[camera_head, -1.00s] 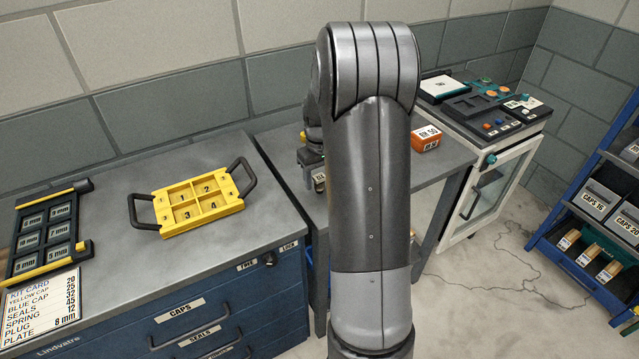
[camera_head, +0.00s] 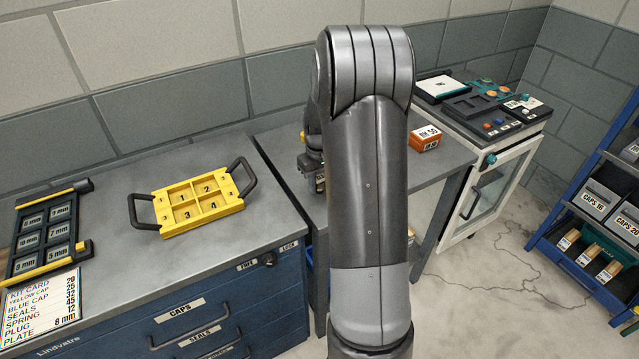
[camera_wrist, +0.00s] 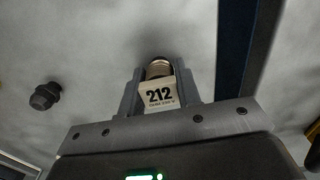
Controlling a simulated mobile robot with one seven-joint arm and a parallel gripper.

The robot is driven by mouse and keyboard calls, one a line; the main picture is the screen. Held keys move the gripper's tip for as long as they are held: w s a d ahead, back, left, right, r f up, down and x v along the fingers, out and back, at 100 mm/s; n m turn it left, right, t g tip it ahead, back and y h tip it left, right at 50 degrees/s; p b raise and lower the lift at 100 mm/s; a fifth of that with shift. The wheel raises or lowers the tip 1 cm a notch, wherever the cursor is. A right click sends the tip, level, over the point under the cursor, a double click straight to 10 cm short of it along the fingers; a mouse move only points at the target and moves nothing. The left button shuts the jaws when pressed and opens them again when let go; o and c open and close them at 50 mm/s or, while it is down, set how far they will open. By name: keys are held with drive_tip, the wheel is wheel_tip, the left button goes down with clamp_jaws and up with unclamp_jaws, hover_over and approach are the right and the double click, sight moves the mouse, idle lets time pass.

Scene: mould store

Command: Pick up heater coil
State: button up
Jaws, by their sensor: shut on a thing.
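In the wrist view my gripper (camera_wrist: 159,82) is shut on the heater coil (camera_wrist: 158,69), a brown, ribbed round piece with a pale block marked 212 (camera_wrist: 160,96) on its near side. The two grey fingers stand on either side of it. Smaller print under the number is too small to read. In the head view my arm covers most of the gripper (camera_head: 311,163), which shows just left of the arm over the middle bench. I cannot tell there how far the coil is above the bench.
A yellow tray (camera_head: 159,207) with numbered compartments and black handles sits on the left bench (camera_head: 115,275). A black rack (camera_head: 69,255) stands left of it. An orange box (camera_head: 425,144) is on the middle bench, right of my arm. In the wrist view a black knob (camera_wrist: 45,96) shows at left.

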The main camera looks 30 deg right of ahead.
sight(319, 177)
drive_tip(key=shift+r, duration=0.1)
drive_tip(key=shift+c, duration=0.4)
wheel_tip(319, 177, up, 4)
drive_tip(key=shift+r, duration=0.1)
drive_tip(key=s+d+r, duration=0.6)
drive_tip(key=s+d, duration=0.1)
drive_tip(key=s, duration=0.2)
drive_tip(key=w+d, duration=0.4)
drive_tip(key=d, duration=0.5)
drive_tip(key=w+d, duration=0.3)
drive_tip(key=d, duration=0.6)
drive_tip(key=w+d, duration=0.4)
drive_tip(key=d, duration=0.5)
drive_tip(key=w+a+f, duration=0.1)
drive_tip(key=w+f, duration=0.1)
drive_tip(key=w, duration=0.1)
drive_tip(key=w+a+f, duration=0.1)
drive_tip(key=w+f, duration=0.1)
drive_tip(key=w, duration=0.1)
drive_tip(key=w+a+f, duration=0.2)
drive_tip(key=w, duration=0.2)
drive_tip(key=shift+f, duration=2.05)
